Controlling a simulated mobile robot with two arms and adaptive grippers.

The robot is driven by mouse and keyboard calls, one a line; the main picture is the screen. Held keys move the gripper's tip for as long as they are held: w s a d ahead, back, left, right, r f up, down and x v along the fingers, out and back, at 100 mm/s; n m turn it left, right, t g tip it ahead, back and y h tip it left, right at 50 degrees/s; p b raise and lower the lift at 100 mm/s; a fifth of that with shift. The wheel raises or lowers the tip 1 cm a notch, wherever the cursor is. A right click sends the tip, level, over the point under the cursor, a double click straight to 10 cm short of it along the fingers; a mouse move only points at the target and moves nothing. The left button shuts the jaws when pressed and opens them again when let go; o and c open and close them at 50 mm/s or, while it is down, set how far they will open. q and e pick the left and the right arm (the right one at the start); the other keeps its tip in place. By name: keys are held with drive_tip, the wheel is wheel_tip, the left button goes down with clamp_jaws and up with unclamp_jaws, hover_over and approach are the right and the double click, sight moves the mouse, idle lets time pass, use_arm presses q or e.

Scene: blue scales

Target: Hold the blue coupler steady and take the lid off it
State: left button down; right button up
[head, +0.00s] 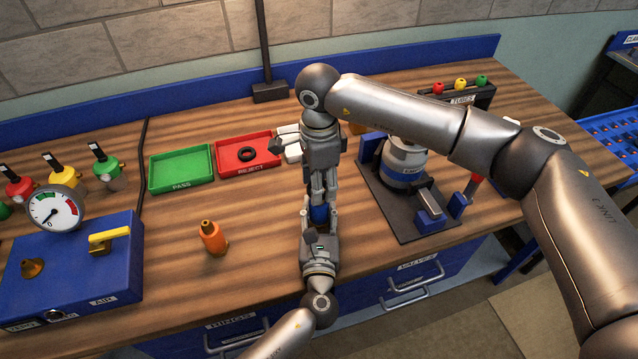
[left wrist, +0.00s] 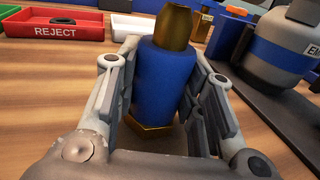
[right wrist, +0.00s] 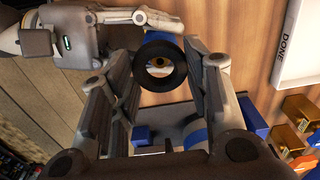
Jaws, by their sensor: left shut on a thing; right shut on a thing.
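The blue coupler (left wrist: 165,80), with a brass nose and brass base, stands between my left gripper's (left wrist: 165,98) fingers, which are shut on it. In the head view a bit of its blue body (head: 319,214) shows between both grippers. My right gripper (head: 318,198) reaches down over it from above. In the right wrist view a black ring-shaped piece, apparently the lid (right wrist: 168,84), is between my right gripper's (right wrist: 163,78) fingers. Something brass shows through its opening.
An orange coupler (head: 213,238) stands left on the table. Behind are a green PASS tray (head: 180,185), a red REJECT tray (head: 243,170) holding a black ring and a white DONE tray (right wrist: 303,50). A blue gauge box (head: 70,270) is left; a fixture with a grey-blue motor (head: 404,163) stands right.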

use_arm(q)
drive_tip(key=shift+f, duration=0.1)
use_arm(e)
drive_tip(key=shift+r, duration=1.5)
use_arm(q)
drive_tip(key=c, duration=0.9)
unclamp_jaws()
drive_tip(key=shift+s, duration=0.1)
drive_tip(key=s, duration=1.1)
drive_tip(key=shift+s, duration=0.4)
